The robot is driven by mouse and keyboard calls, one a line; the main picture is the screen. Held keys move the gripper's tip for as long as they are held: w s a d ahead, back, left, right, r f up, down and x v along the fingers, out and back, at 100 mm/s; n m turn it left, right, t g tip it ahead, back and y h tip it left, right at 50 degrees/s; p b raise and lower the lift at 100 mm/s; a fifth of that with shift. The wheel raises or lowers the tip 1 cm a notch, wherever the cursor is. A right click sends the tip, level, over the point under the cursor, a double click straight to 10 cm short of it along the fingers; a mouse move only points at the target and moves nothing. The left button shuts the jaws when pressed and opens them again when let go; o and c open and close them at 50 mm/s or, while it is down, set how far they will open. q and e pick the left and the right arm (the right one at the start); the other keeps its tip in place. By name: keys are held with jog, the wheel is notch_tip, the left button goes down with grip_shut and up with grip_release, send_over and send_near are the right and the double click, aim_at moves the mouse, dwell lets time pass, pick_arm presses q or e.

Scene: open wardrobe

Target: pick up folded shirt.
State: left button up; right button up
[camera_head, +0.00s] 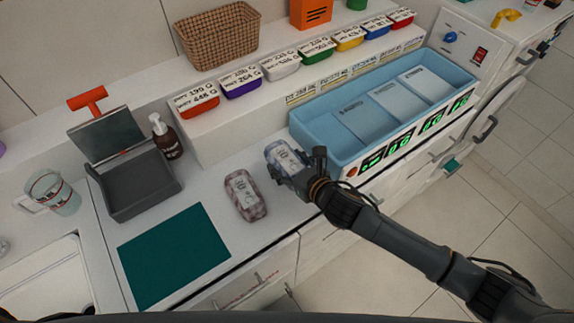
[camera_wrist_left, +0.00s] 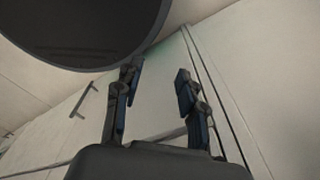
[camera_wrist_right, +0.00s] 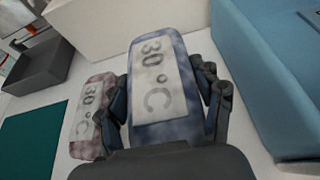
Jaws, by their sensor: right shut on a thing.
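A blue and white folded cloth bundle (camera_head: 281,155) with a pale "30 °C" label is at the front left corner of the blue basin; I take it as a folded shirt. My right gripper (camera_head: 292,172) is shut on it. In the right wrist view the blue bundle (camera_wrist_right: 160,85) stands between the fingers of my right gripper (camera_wrist_right: 162,95). A second, reddish-brown bundle (camera_head: 246,195) with a similar label lies on the counter to the left, apart from the gripper. My left gripper (camera_wrist_left: 156,82) is open and empty in the left wrist view.
The blue basin (camera_head: 315,121) has several inner panels. A teal mat (camera_head: 173,256), a grey bin (camera_head: 141,184), a soap bottle (camera_head: 166,138) and a jug (camera_head: 55,194) stand to the left. Several coloured trays and a wicker basket (camera_head: 217,38) line the raised ledge.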

jog(key=s+d+r+b, duration=0.1)
jog(key=s+r+b, duration=0.1)
jog(key=s+r, duration=0.75)
jog(key=w+d+r+m+t+h, duration=0.1)
jog(key=d+r+m+h, duration=0.1)
jog(key=d, duration=0.7)
jog(key=w+d+r+m+t+h, duration=0.1)
jog(key=d+r+m+h, duration=0.2)
jog(key=d, duration=0.7)
jog(key=m+h+b, duration=0.1)
jog(key=m+h, duration=0.1)
jog(key=shift+t+h, duration=0.4)
